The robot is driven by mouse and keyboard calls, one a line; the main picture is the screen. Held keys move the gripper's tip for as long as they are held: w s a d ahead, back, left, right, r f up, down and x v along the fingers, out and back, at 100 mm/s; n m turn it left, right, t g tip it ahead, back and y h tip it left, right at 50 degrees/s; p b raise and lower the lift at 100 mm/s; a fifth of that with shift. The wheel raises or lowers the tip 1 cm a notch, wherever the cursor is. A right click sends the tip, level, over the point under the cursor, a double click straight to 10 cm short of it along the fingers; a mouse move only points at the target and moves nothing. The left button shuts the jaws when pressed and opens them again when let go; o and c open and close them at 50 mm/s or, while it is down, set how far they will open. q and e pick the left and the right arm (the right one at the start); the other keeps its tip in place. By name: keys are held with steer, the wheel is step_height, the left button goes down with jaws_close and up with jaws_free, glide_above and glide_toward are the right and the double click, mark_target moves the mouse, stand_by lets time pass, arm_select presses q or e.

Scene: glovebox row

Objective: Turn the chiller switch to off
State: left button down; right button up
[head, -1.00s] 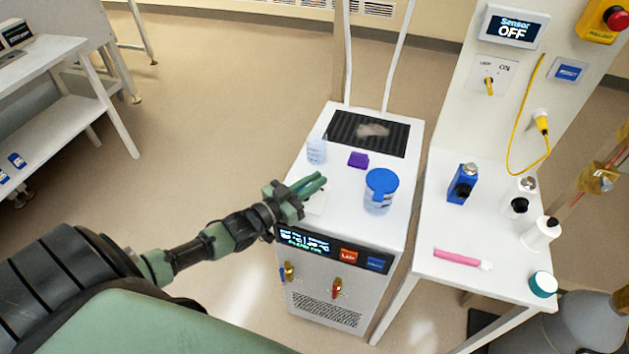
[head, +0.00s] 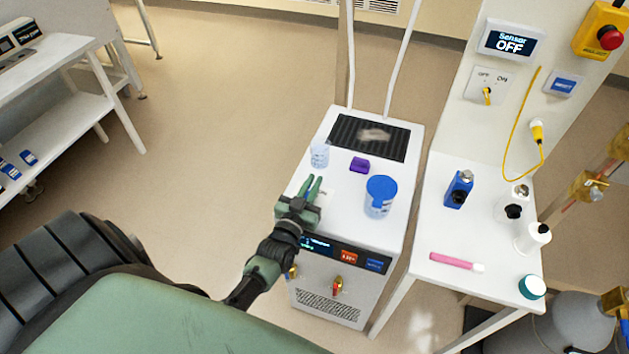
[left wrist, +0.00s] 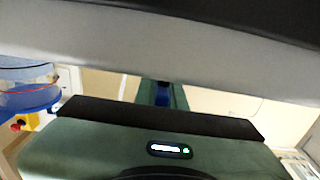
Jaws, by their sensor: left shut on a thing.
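The chiller appears to be the white cabinet (head: 395,230), with a lit display (head: 318,243) and an orange-red label (head: 349,256) on its front. A plate marked OFF and ON on the back panel carries a yellow switch lever (head: 487,95); I cannot tell which side it points to. My left gripper (head: 312,188) is at the cabinet's front top edge, fingers pointing away from me, well apart from that lever. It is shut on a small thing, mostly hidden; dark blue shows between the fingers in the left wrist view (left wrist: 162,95). My right gripper is not in view.
A blue-lidded jar (head: 380,197), a purple block (head: 359,165) and a clear beaker (head: 320,155) stand on the cabinet near my left gripper. A white table (head: 440,225) at the right holds bottles and a pink tube (head: 452,261). Open floor lies at the left.

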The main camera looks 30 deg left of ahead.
arm_select(q)
steer(key=shift+a+n+y, duration=0.1)
steer(key=shift+n+y, duration=0.2)
steer(key=shift+y, duration=0.2)
steer(key=c, duration=1.5)
jaws_free()
steer(key=shift+s+f, duration=0.1)
steer(key=shift+s, duration=0.45)
steer(key=b+v, duration=0.1)
steer(key=v, duration=0.5)
steer(key=shift+s+d, duration=0.2)
steer(key=shift+s, duration=0.15)
